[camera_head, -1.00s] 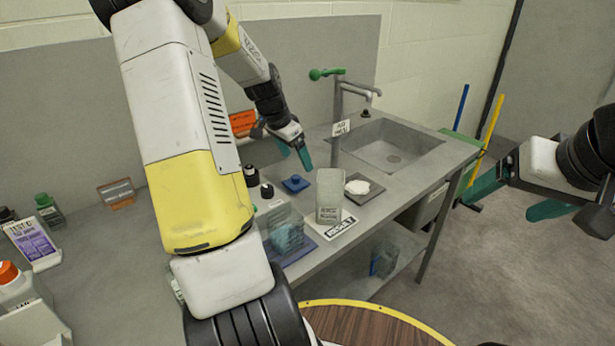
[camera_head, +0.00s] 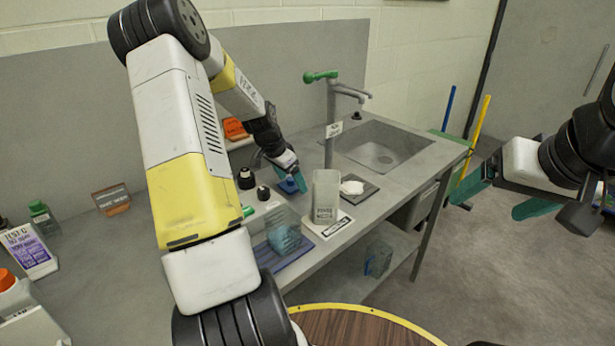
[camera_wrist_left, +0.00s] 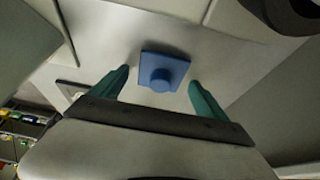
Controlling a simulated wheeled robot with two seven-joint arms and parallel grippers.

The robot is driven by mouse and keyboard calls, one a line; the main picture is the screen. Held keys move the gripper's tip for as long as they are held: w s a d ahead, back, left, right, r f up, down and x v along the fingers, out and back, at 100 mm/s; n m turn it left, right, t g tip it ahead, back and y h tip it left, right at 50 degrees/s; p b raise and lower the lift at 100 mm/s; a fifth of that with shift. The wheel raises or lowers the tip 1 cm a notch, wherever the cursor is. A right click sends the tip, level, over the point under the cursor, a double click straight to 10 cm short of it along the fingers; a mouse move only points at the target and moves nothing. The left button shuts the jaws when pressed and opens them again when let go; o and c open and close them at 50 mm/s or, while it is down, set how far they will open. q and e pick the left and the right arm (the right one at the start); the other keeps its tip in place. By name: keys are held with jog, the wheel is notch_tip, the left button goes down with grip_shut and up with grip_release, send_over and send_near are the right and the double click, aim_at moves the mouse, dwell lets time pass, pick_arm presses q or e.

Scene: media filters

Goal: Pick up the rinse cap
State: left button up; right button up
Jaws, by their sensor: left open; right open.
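The rinse cap appears to be the blue square piece with a round knob (camera_wrist_left: 164,68); in the head view it lies on the counter (camera_head: 287,187), partly hidden by my left gripper (camera_head: 290,180). In the left wrist view my left gripper (camera_wrist_left: 160,78) is open, with one green finger on each side of the cap. The cap sits between or just beyond the fingertips; I cannot tell whether they touch it. My right gripper (camera_head: 485,207) is open and empty, off to the right, away from the counter.
A grey container marked with text (camera_head: 326,197) stands just right of my left gripper. Beside it is a tray with a white pile (camera_head: 353,187). A clear box with blue contents (camera_head: 284,238) stands in front. Dark-topped bottles (camera_head: 246,179) are at left. The sink (camera_head: 385,150) lies behind right.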

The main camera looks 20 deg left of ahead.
aim_at(291, 178)
pick_arm(q)
jog(key=c, duration=1.5)
jog(key=shift+r, duration=0.1)
notch_tip(291, 178, up, 10)
